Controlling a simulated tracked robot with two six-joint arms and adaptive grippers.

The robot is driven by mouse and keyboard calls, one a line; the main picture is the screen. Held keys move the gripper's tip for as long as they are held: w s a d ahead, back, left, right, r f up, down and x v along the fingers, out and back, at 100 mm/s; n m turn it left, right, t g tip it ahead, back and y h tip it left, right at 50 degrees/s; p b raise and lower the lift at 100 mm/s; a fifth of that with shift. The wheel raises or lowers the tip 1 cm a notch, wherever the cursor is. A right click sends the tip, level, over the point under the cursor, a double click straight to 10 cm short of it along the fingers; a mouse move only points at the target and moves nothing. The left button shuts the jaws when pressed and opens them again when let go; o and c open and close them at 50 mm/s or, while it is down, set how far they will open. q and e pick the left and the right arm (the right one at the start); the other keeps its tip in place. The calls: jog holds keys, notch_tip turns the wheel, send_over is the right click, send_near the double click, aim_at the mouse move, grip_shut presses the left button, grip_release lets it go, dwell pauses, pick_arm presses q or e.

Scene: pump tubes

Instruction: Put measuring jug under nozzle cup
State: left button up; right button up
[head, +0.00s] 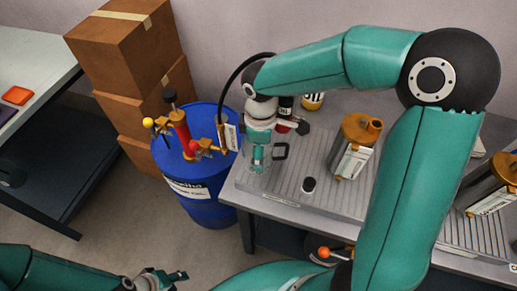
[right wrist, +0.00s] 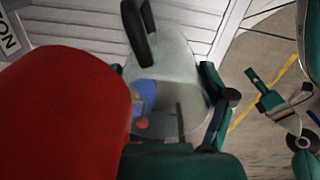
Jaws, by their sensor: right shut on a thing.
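The clear measuring jug (head: 256,158) with a black handle (head: 281,151) is at the left end of the grey bench. My right gripper (head: 262,141) is shut on it from above. In the right wrist view the jug (right wrist: 170,75) sits between the fingers. I cannot tell whether its base touches the bench. The blue drum (head: 200,180) stands left of the bench, with a red and brass pump (head: 184,136) on top. A brass fitting (head: 222,131) sits beside the jug; I cannot make out a nozzle cup. My left gripper (head: 163,279) is open and empty at the bottom.
Cardboard boxes (head: 125,50) are stacked behind the drum. A large red shape (right wrist: 60,110) blocks the wrist view's left.

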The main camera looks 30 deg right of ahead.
jog(key=shift+f, duration=0.15)
jog(key=o, duration=1)
jog(key=shift+o, duration=0.2)
jog(key=shift+r, duration=0.3)
notch_tip(320, 180, up, 12)
jog(key=p, duration=0.1)
jog(key=shift+f, duration=0.1)
